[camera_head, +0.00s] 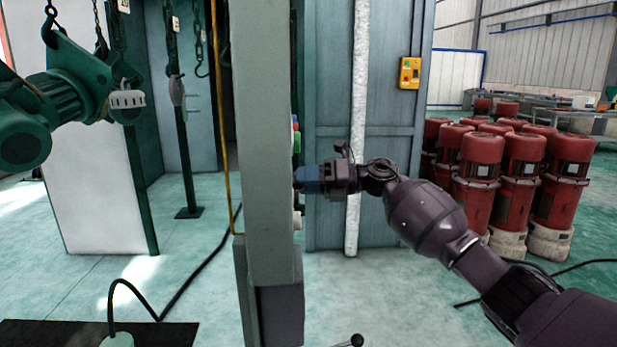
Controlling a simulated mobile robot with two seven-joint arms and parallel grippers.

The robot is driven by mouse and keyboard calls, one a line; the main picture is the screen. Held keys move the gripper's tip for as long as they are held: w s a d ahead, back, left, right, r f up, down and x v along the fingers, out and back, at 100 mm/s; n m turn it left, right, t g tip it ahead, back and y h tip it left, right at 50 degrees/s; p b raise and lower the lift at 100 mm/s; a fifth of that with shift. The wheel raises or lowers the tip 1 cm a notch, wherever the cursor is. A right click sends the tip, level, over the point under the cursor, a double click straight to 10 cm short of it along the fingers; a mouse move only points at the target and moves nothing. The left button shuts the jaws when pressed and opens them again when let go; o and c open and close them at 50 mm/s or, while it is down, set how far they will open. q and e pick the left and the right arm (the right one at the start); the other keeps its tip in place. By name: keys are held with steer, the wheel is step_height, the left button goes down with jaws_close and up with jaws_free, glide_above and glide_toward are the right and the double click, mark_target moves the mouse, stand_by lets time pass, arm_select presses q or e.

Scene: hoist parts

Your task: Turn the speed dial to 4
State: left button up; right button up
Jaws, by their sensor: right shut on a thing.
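A grey upright control post (265,130) stands in the middle, seen nearly edge-on. Its control face points right, so any scale or numbers on it cannot be read. My right gripper (302,180) comes in from the right with its blue fingers at that face. It is shut on the speed dial, which the fingers and the post's edge hide. Green and red buttons (296,140) stick out just above the fingers, and a pale knob (297,220) sits below them. My left gripper is not in view.
A green hoist (60,100) hangs on chains at the left. Several red motors (480,160) stand at the right. A blue-grey cabinet (330,90) with a white pipe (357,120) stands behind my right gripper. A black cable (190,280) crosses the floor.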

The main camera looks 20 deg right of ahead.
steer(key=shift+m, duration=0.4)
steer(key=o, duration=0.9)
steer(key=v, duration=1.1)
